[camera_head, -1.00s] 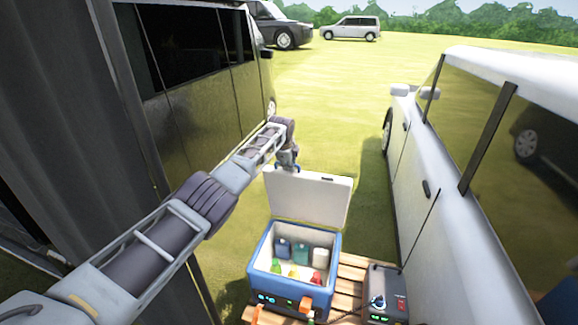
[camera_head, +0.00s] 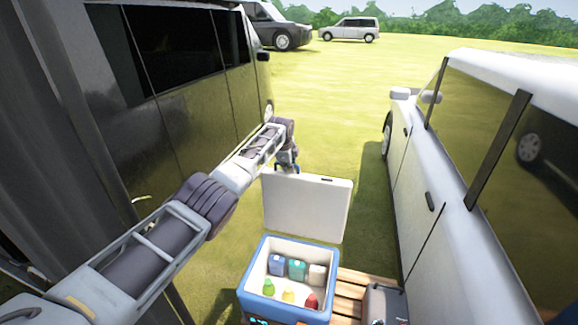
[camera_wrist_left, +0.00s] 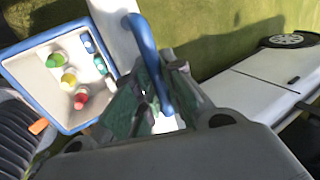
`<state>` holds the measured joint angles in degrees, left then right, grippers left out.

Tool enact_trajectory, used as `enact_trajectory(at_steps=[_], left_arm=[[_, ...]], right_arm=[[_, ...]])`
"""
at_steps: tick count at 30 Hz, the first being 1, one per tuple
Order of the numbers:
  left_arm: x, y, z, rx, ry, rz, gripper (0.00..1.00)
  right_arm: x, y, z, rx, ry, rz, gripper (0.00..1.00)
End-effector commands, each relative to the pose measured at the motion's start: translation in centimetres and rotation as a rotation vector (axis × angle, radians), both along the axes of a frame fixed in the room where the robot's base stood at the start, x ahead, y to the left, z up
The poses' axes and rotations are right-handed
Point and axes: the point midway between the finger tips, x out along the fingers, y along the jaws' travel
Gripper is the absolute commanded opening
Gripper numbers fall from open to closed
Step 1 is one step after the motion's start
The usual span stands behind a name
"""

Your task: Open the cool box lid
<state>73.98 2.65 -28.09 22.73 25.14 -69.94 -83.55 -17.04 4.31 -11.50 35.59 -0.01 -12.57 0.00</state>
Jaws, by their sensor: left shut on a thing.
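The blue cool box (camera_head: 248,275) stands on a wooden pallet, open at the top, with a white inside. Its white lid (camera_head: 306,208) stands upright at the back of the box. My left gripper (camera_head: 288,168) is at the lid's top edge, toward its left end. In the left wrist view the gripper (camera_wrist_left: 155,105) is shut on the blue lid handle (camera_wrist_left: 146,50). The box (camera_wrist_left: 25,62) shows there with its contents in plain sight. My right gripper is in neither view.
Several bottles and containers, among them a red bottle (camera_head: 311,301), are in the box. The slatted pallet (camera_head: 348,290) carries a dark device (camera_head: 384,304) at right. A white car (camera_head: 440,190) flanks the right and a dark van (camera_head: 190,90) the left. Grass lies open behind the lid.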

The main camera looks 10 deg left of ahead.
Motion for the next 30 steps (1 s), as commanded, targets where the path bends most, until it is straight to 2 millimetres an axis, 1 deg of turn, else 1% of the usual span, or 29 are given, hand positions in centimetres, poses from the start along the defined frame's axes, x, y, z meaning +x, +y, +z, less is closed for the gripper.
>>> enact_trajectory(at_steps=[1, 9, 10, 15, 24, 30], left_arm=[[0.02, 0.28, 0.02, 0.001, 0.000, 0.006, 0.00], [0.04, 0.27, 0.06, 0.001, -0.001, 0.006, 0.00], [0.04, 0.27, 0.07, 0.001, -0.001, 0.006, 0.12], [0.03, 0.18, 0.07, 0.001, -0.001, 0.004, 0.34], [-0.01, 0.03, -0.03, 0.000, 0.000, 0.001, 0.34], [-0.08, 0.01, 0.07, -0.001, 0.001, 0.001, 0.34]], right_arm=[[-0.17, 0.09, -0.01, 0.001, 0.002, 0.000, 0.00], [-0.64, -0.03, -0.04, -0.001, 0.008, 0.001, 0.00], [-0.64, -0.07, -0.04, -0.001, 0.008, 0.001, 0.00], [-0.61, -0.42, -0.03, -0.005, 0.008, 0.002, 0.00], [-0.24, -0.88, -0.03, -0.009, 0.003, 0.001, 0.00], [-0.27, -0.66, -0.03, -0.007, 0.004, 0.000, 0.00]])
